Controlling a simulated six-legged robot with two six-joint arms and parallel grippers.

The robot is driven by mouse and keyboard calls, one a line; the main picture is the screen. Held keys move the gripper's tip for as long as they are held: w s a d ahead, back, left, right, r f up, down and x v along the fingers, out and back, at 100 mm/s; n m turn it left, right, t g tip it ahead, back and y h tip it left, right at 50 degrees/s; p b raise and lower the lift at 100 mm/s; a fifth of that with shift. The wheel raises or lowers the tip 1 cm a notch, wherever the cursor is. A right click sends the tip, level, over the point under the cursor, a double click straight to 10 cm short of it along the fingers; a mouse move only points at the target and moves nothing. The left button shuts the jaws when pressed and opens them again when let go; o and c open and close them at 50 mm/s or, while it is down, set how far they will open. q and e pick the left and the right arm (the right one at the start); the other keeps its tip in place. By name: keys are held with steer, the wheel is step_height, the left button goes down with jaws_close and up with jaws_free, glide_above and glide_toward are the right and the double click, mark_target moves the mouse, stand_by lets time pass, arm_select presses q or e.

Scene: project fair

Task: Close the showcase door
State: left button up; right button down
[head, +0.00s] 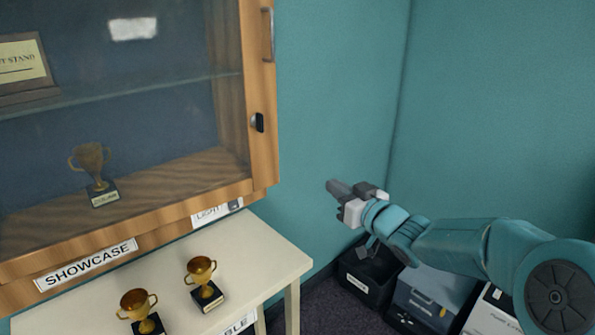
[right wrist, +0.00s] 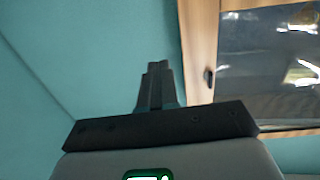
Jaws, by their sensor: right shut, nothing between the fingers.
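The showcase (head: 150,220) is a wooden cabinet with a glass-fronted door (head: 263,160) on the wall at the left. The door has a metal handle (head: 267,35) and a dark lock (head: 257,122) on its right side. The door looks flush with the cabinet, with no gap that I can see, though its left side is out of view. My right gripper (head: 337,189) is shut and empty, to the right of the door's lower right corner and apart from it. In the right wrist view, its fingers (right wrist: 153,85) are together beside the wooden frame (right wrist: 200,45). My left gripper is out of view.
A pale table (head: 255,245) with two gold trophies (head: 203,277) (head: 138,305) stands below the showcase. A trophy (head: 92,165) and a plaque (head: 25,65) are behind the glass. Dark bins (head: 365,280) and boxes (head: 425,298) are on the floor under my right arm.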

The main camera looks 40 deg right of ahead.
mark_target(277, 160)
steer(key=shift+n+y, duration=0.4)
steer(key=shift+y, duration=0.2)
steer(key=w+a+p, duration=0.1)
steer(key=w, duration=0.4)
steer(key=w+a+p, duration=0.1)
steer(key=w, duration=0.4)
steer(key=w+a+p, duration=0.1)
steer(key=w, duration=0.4)
steer(key=shift+w+a+r, duration=0.1)
steer(key=shift+w+r, duration=0.05)
steer(key=shift+w, duration=0.15)
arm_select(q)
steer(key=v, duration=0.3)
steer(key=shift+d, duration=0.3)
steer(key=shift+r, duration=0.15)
